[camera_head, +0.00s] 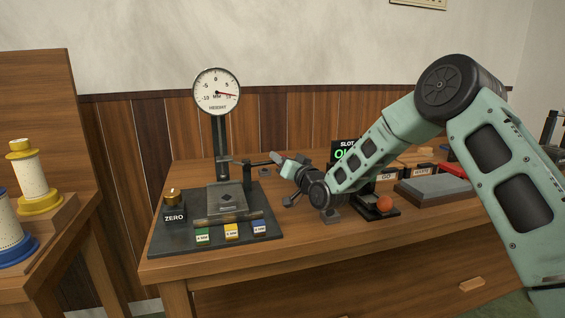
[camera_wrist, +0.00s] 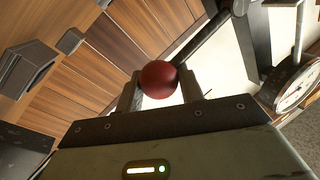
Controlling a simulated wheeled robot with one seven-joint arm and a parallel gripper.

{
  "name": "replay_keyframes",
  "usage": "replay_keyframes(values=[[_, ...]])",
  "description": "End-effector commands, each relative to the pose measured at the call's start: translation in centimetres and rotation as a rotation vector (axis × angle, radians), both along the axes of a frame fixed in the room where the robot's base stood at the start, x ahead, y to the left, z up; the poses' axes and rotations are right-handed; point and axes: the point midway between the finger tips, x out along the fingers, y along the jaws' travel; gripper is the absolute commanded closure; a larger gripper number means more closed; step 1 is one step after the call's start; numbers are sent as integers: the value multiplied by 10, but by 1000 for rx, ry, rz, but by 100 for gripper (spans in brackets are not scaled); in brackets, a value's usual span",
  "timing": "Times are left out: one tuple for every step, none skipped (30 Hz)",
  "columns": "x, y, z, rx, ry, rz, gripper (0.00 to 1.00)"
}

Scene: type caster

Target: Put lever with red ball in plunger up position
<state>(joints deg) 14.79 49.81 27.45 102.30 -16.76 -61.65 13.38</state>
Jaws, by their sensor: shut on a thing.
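The height gauge stands on a dark base plate (camera_head: 215,225), with a round dial (camera_head: 217,91) on a black column. A dark lever (camera_head: 258,162) reaches right from the column to my gripper (camera_head: 281,161). In the wrist view the red ball (camera_wrist: 158,79) sits between the two fingers of my gripper, which is shut on it. The lever's dark rod (camera_wrist: 205,38) runs from the ball to the upper right, towards the column. In the head view my gripper hides the ball. The plunger's tip cannot be made out clearly.
A ZERO box (camera_head: 174,213) with a brass knob and coloured labelled blocks (camera_head: 232,231) are on the base plate. Spools (camera_head: 32,175) stand at far left.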

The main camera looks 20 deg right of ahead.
Motion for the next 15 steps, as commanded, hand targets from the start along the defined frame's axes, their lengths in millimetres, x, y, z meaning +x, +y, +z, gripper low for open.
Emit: replay_keyframes(values=[[-2, 2, -7, -7, 16, 6, 100], [-2, 2, -7, -7, 16, 6, 100], [-2, 2, -7, -7, 16, 6, 100], [-2, 2, -7, -7, 16, 7, 100], [-2, 2, -7, -7, 17, 6, 54], [-2, 2, -7, -7, 16, 6, 43], [-2, 2, -7, -6, 15, 6, 42], [-2, 2, -6, -6, 14, 6, 42], [-2, 2, -6, -5, 12, 5, 42], [-1, 2, -5, -5, 11, 4, 42], [-1, 2, -5, -5, 10, 4, 42], [-1, 2, -4, -4, 10, 4, 42], [-1, 2, -4, -4, 10, 4, 42], [-1, 1, -3, -4, 8, 4, 42], [-1, 1, -2, -5, 7, 4, 42]])
